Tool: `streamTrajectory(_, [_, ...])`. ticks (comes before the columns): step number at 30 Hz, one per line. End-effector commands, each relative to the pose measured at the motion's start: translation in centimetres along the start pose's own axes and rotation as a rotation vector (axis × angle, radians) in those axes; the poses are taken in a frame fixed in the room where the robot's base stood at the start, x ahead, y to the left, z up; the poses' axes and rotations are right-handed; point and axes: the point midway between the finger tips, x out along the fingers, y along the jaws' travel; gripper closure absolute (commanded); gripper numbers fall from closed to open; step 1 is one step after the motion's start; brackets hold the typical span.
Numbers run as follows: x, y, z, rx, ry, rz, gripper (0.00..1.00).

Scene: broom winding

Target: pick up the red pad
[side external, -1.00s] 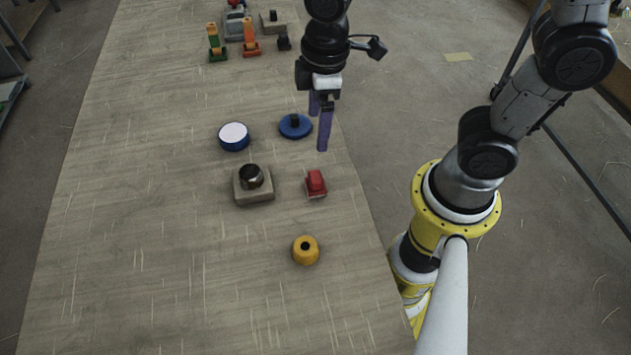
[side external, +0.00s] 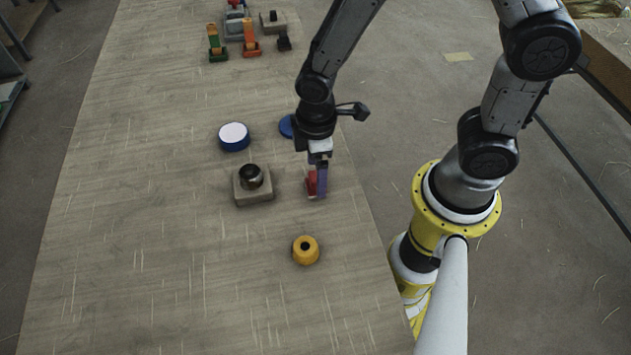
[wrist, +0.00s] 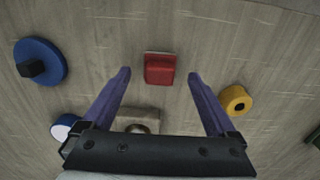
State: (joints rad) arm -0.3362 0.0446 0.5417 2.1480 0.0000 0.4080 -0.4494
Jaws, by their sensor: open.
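The red pad (side external: 311,183) is a small red block on a thin base, resting on the wooden table near its right edge. It also shows in the wrist view (wrist: 160,70), ahead of and between my two purple fingers. My gripper (side external: 319,182) is low over the pad, pointing down, with one finger partly covering it in the side view. In the wrist view my gripper (wrist: 158,74) is open, fingers spread to either side of the pad with gaps on both sides. I cannot tell whether the fingertips reach the table.
A grey block with a dark round knob (side external: 252,183) stands left of the pad. A yellow ring piece (side external: 306,250) is nearer the front. A blue disc (side external: 286,127) is partly hidden behind my gripper. A white-topped blue cylinder (side external: 234,136) stands beyond. The front left table is clear.

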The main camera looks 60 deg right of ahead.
Motion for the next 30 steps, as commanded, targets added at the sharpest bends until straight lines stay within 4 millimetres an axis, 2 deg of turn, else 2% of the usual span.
streamTrajectory(3, [1.9,0.0,-0.1,0.000,-0.004,-0.002,0.07])
streamTrajectory(6, [2.8,0.0,-0.1,0.000,-0.002,-0.001,0.07])
streamTrajectory(15, [3.2,0.0,-0.2,0.000,0.000,0.000,0.07])
streamTrajectory(30, [3.2,0.0,-0.2,0.000,0.001,0.000,0.97])
